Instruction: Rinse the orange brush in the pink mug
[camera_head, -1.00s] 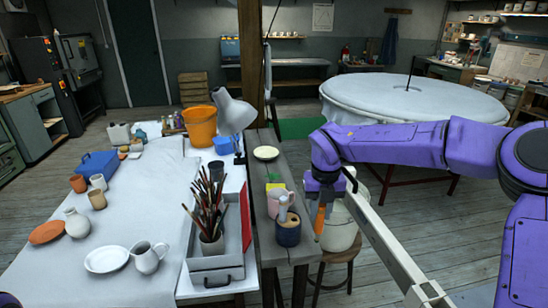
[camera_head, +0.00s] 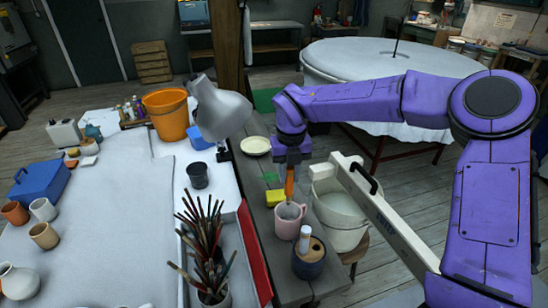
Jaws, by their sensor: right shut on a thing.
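The pink mug (camera_head: 287,226) stands upright on the narrow grey wooden bench, right of the white-covered table. My right gripper (camera_head: 290,161) points down above the mug and is shut on the orange brush (camera_head: 289,183). The brush hangs roughly upright, its lower end at the mug's mouth. I cannot tell whether the tip is inside the mug or just over it. My left gripper is out of view.
A dark blue pot (camera_head: 309,266) with a white-topped item stands just in front of the mug. A yellow-green sponge (camera_head: 275,197) lies behind it, and a cream plate (camera_head: 255,146) farther back. A white bucket (camera_head: 341,215) stands to the right. A brush jar (camera_head: 216,296) is at left.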

